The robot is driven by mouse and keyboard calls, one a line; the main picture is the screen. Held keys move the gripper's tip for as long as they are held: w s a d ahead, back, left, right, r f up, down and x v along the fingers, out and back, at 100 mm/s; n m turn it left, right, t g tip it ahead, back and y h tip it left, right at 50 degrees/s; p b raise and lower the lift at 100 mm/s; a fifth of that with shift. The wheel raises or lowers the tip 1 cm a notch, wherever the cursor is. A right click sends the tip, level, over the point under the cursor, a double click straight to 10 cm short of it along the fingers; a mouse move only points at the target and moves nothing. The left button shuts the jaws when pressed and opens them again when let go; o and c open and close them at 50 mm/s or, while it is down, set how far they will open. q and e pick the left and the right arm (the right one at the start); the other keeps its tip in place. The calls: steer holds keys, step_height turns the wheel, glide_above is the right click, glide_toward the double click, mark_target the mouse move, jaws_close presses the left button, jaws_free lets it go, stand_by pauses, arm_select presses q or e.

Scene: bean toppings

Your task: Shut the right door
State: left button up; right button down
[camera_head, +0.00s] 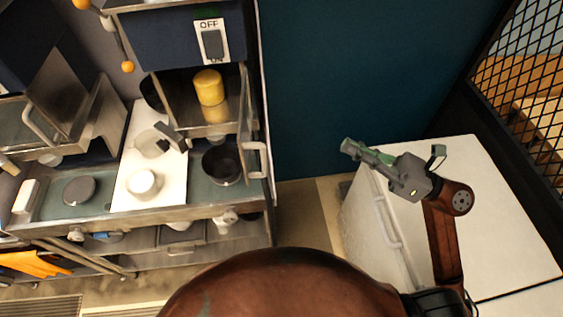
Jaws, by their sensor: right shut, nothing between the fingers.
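A metal-framed door with a bar handle (256,160) is at the right side of the wall unit. It shows nearly edge-on, so I cannot tell its exact angle. Beside it, the compartment with a yellow container (208,88) is visible from the front. My right gripper (352,148) is shut and empty, pointing left. It is to the right of the door and apart from it, in front of the dark blue wall. My left gripper is not in view.
A white cabinet (510,210) with a bar handle stands under my right arm. The counter (60,210) on the left holds a dark pot (222,163) and a white board (165,190). Dark mesh (530,80) is at upper right. Open floor lies between counter and cabinet.

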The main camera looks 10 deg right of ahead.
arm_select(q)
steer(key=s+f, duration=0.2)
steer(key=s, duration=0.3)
arm_select(e)
step_height(320, 180, down, 5)
steer(key=s+a+n+g+h, duration=0.2)
steer(key=s+n+g, duration=0.1)
steer(key=n+g, duration=0.15)
arm_select(q)
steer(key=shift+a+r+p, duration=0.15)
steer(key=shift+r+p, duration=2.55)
steer(key=shift+p, duration=0.2)
arm_select(e)
steer(key=x, duration=1.4)
steer(key=shift+w, duration=0.35)
steer(key=shift+t, duration=0.25)
